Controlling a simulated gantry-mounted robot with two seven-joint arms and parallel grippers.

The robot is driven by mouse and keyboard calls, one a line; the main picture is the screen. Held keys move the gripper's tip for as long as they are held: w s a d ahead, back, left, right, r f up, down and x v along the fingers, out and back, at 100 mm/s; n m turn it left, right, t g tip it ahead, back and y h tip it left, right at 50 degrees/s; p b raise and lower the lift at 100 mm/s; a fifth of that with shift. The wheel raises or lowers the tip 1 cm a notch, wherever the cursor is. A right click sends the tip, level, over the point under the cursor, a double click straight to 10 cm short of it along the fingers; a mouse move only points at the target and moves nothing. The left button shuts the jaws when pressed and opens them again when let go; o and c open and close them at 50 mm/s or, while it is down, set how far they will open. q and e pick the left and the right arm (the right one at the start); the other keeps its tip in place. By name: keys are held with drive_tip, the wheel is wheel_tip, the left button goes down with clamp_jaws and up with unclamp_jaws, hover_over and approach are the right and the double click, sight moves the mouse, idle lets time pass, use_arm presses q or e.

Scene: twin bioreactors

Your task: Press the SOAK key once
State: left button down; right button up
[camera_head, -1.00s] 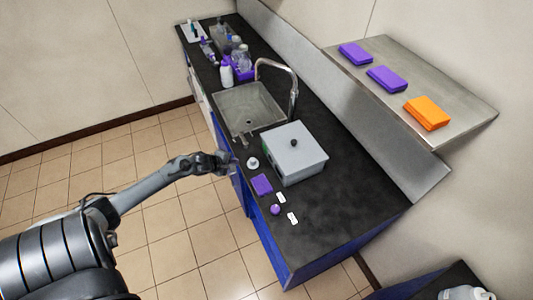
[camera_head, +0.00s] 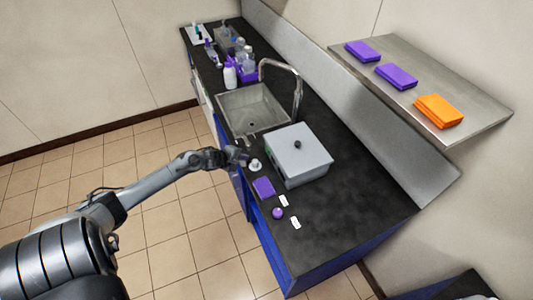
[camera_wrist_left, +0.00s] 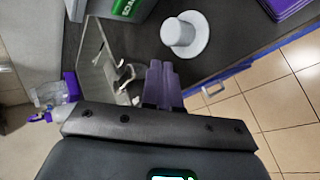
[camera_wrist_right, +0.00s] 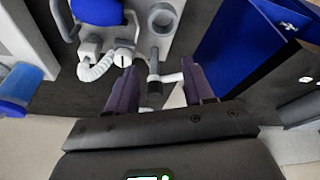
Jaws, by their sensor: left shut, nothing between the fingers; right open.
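The green label with the partly cut-off letters of SOAK (camera_wrist_left: 125,8) shows at the top edge of the left wrist view, on the side of a grey box. The box (camera_head: 300,158) with a black knob on its lid stands on the dark counter in the head view. My left gripper (camera_head: 243,155) is shut and empty over the counter's front edge, left of the box and apart from it. In the left wrist view its fingers (camera_wrist_left: 160,72) are together, below the label. My right gripper (camera_wrist_right: 161,75) is open, seen only in its own wrist view. The SOAK key's face is not clearly visible.
A white stepped round piece (camera_head: 255,165) sits beside the left gripper. A purple pad (camera_head: 263,187) and a purple ball (camera_head: 278,213) lie nearer. A sink (camera_head: 250,108) with a tap is behind. Grey and blue equipment (camera_wrist_right: 160,20) lies beyond the right fingers.

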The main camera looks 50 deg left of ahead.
sight(267, 150)
use_arm(q)
drive_tip(key=w+b, duration=0.1)
drive_tip(key=w, duration=0.1)
drive_tip(key=w+b, duration=0.2)
drive_tip(key=shift+d, duration=0.4)
use_arm(e)
wheel_tip(267, 150, down, 4)
drive_tip(key=shift+a+r, duration=0.1)
use_arm(q)
drive_tip(key=shift+w+d, duration=0.15)
drive_tip(key=shift+w, duration=0.4)
drive_tip(key=shift+w+d, duration=0.15)
drive_tip(key=shift+w, duration=0.4)
idle(0.5)
drive_tip(key=shift+w, duration=0.1)
drive_tip(key=shift+w+r+p, duration=0.1)
drive_tip(key=shift+w+p, duration=0.15)
drive_tip(key=shift+p, duration=0.15)
drive_tip(key=shift+w+d, duration=0.1)
use_arm(e)
drive_tip(key=shift+r, duration=0.4)
